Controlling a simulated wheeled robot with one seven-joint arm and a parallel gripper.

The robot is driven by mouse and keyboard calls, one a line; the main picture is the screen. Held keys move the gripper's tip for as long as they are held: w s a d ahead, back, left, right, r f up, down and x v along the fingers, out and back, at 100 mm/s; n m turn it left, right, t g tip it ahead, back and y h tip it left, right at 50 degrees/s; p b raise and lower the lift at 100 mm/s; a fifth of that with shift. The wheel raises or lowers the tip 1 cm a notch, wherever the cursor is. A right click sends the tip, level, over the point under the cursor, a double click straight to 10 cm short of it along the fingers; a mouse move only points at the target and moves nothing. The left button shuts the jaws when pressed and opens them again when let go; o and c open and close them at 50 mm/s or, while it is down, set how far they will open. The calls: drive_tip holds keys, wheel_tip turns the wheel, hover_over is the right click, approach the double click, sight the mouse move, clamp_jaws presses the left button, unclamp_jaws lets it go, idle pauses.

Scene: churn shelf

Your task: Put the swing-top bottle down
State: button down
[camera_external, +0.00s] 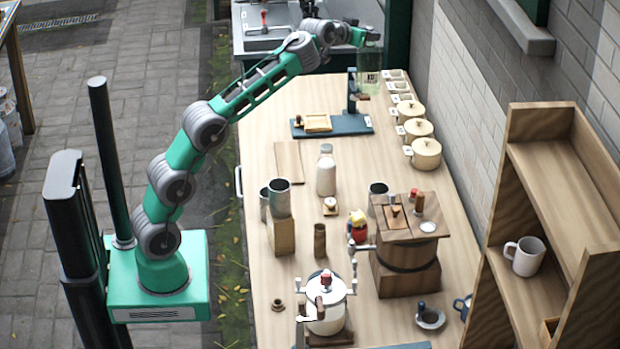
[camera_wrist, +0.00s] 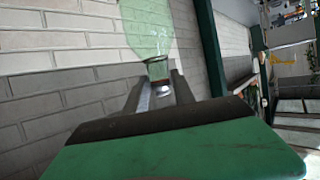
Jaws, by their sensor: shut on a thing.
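The swing-top bottle (camera_external: 370,80) is clear pale green glass with a label. It hangs from my gripper (camera_external: 369,42) at the far end of the wooden table, near the brick wall. I cannot tell whether its base touches the tabletop. In the wrist view, my gripper (camera_wrist: 160,88) is shut on the neck of the bottle (camera_wrist: 150,28), with the brick wall behind it.
A blue stand with an upright post (camera_external: 351,95) is close beside the bottle. Small labelled cream boxes (camera_external: 394,75) and several lidded cream pots (camera_external: 425,152) line the wall side. A sink unit (camera_external: 265,35) is beyond the table. A white bottle (camera_external: 326,175) stands mid-table.

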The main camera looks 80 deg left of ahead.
wheel_tip(320, 180, down, 34)
drive_tip(key=p, duration=0.2)
drive_tip(key=shift+r, duration=0.15)
drive_tip(key=shift+f, duration=0.25)
drive_tip(key=c, duration=1)
unclamp_jaws()
drive_tip(key=shift+c, duration=0.2)
